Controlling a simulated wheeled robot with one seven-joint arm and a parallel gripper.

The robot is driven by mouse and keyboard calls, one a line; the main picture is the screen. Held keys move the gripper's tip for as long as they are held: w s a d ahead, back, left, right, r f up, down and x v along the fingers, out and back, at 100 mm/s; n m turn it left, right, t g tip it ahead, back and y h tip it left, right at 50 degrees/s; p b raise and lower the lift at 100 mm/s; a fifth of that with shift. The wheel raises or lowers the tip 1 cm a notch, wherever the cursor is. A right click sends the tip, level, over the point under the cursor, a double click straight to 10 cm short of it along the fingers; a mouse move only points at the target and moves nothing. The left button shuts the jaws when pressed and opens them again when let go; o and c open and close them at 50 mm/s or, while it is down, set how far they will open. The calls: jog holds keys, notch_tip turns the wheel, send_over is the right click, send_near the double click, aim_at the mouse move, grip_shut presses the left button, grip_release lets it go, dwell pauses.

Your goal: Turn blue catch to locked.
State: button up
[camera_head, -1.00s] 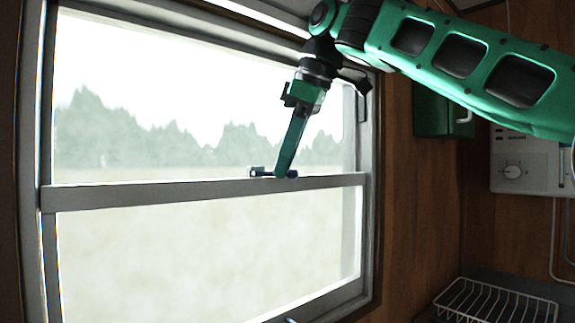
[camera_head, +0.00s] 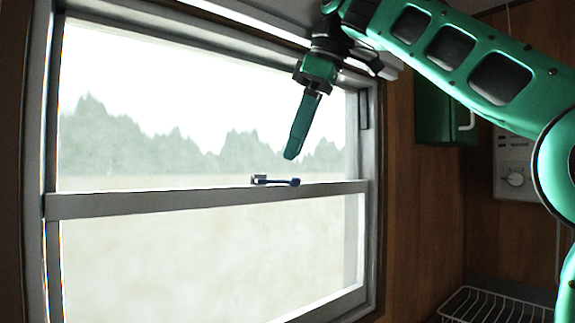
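The blue catch (camera_head: 280,181) sits on top of the window's middle rail (camera_head: 170,202). Its lever lies along the rail, with a round knob at the right end and a small pale metal keeper (camera_head: 259,179) at the left end. Whether the lever is fully seated in the keeper is too small to tell. My gripper (camera_head: 290,157) points down above the right end of the catch, apart from it. The fingers show side-on as one dark teal shape, so any gap between them is hidden. Nothing shows held below the fingertips.
The window frame's right side (camera_head: 371,190) and wood wall stand to the right. A green box (camera_head: 445,110), a white control panel with a dial (camera_head: 515,180) and a white wire rack (camera_head: 490,305) are farther right. Free air surrounds the gripper before the glass.

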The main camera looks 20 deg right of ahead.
jog(key=shift+v, duration=1.2)
jog(key=shift+w, duration=0.2)
